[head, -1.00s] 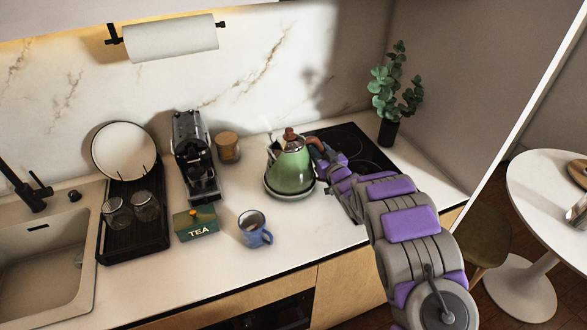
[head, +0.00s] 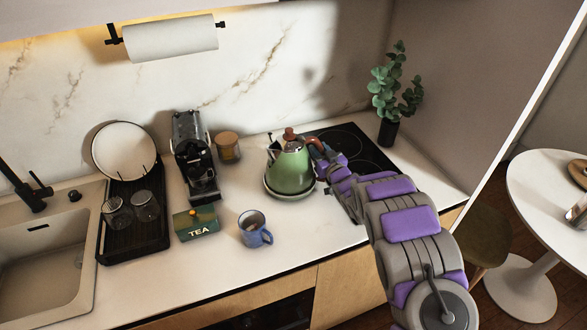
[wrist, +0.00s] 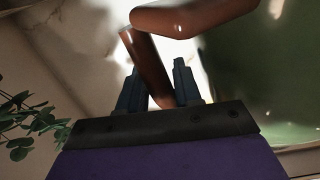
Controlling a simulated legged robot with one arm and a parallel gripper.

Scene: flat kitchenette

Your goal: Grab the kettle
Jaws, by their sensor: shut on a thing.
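The green kettle (head: 290,172) with a brown handle and lid knob stands upright on its round base (head: 288,195) on the counter, left of the black hob. My gripper (head: 318,154) is at the kettle's right side, at its handle. In the wrist view my gripper (wrist: 160,88) has its two dark fingers either side of the brown handle (wrist: 148,62), shut on it. The kettle's green body (wrist: 262,75) fills the right of that view. In the head view the fingertips are small and partly hidden by my wrist.
A blue mug (head: 254,231), a tea box (head: 195,224), a coffee machine (head: 192,155) and a lidded jar (head: 228,148) stand left of the kettle. A potted plant (head: 388,130) stands behind my arm at the right. The counter front of the kettle is clear.

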